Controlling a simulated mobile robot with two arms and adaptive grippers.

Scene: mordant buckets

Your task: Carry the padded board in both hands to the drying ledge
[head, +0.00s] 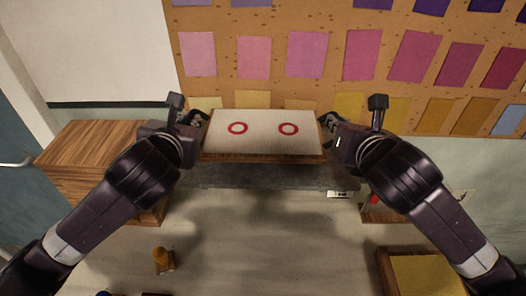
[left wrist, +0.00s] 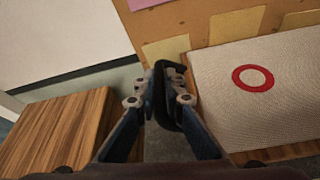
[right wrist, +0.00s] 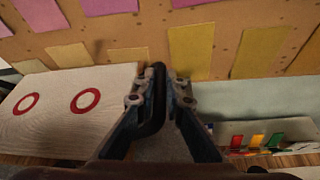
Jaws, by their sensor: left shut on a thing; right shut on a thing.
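The padded board (head: 264,146) is a pale, fabric-covered panel with a wooden edge and two red rings on top. It looks about level in the head view. My left gripper (head: 203,119) is shut at its left end, and my right gripper (head: 325,120) is shut at its right end. In each wrist view a dark, handle-like piece shows between the fingers. The board also shows in the left wrist view (left wrist: 262,105) and the right wrist view (right wrist: 58,118). A dark grey ledge (head: 265,180) shows just below the board; whether they touch is unclear.
A pinboard (head: 275,85) with coloured swatches covers the wall behind. A wooden cabinet (head: 85,145) stands at left. An amber object (head: 162,260) and a yellow-topped piece (head: 428,275) are nearer. Coloured tabs (right wrist: 255,141) show at right. The floor in the middle looks clear.

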